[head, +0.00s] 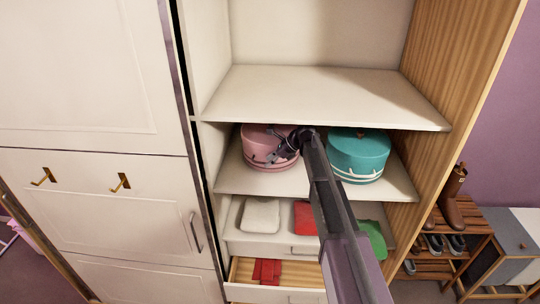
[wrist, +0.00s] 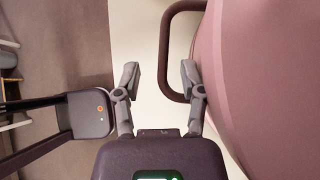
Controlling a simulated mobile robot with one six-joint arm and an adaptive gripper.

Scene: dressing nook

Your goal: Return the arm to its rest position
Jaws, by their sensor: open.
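My gripper (head: 278,152) is at the end of my arm, which reaches into the open wardrobe at the middle shelf. In the wrist view the gripper (wrist: 159,72) is open, its two fingers apart. A pink round box (head: 260,143) stands on that shelf, just behind and left of the gripper. The box fills the right of the wrist view (wrist: 270,70). Its dark loop handle (wrist: 168,55) lies by the fingertips, the outer bar showing between them. I cannot tell if a finger touches it.
A teal round box (head: 358,155) stands right of my arm. The upper shelf (head: 320,95) is bare and overhangs the gripper. Below are folded cloths (head: 261,215) and an open drawer (head: 243,270). A closed door (head: 100,200) with hooks is left, a shoe rack (head: 465,240) right.

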